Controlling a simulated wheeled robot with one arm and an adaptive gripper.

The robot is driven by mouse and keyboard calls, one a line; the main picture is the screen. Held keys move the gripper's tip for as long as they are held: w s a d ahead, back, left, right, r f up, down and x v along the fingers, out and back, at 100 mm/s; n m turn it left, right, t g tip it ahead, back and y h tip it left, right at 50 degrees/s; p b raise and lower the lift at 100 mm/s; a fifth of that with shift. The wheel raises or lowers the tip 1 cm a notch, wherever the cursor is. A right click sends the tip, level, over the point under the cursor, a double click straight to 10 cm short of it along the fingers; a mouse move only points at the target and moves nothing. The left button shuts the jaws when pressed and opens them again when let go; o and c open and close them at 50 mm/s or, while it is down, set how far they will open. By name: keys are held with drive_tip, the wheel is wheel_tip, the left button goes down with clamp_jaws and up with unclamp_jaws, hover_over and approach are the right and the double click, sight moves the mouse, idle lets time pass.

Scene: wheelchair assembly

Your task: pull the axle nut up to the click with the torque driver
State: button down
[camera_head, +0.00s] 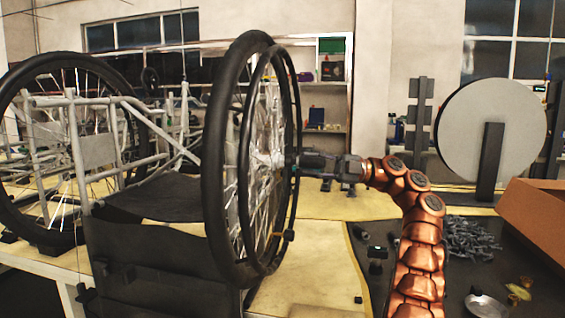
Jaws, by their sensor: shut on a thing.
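The near wheel (226,165) of the wheelchair stands upright, seen nearly edge-on, with its hand rim on the right side. Its pale hub (268,160) shows between the spokes. My gripper (312,161) reaches in from the right at hub height and is shut on a small dark tool, taken to be the torque driver (292,161). The tool points left at the hub; whether its tip touches the nut I cannot tell. The axle nut is hidden behind the hand rim and the tool.
The silver wheelchair frame (75,150) with its dark seat and second wheel (12,195) stands at left. A pile of chain (470,240), a metal bowl (486,305) and a brown box (548,225) lie at right. A large grey disc (490,130) stands behind.

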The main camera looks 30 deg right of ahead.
drive_tip(key=shift+w+a, duration=0.3)
drive_tip(key=shift+a, duration=0.05)
drive_tip(key=c, duration=1.5)
unclamp_jaws()
clamp_jaws()
drive_tip(key=m+b, duration=0.1)
drive_tip(key=b, duration=0.2)
drive_tip(key=shift+f+t+y, duration=0.3)
drive_tip(key=shift+r+m, duration=0.15)
drive_tip(key=shift+m, duration=0.25)
drive_tip(key=shift+b, duration=0.3)
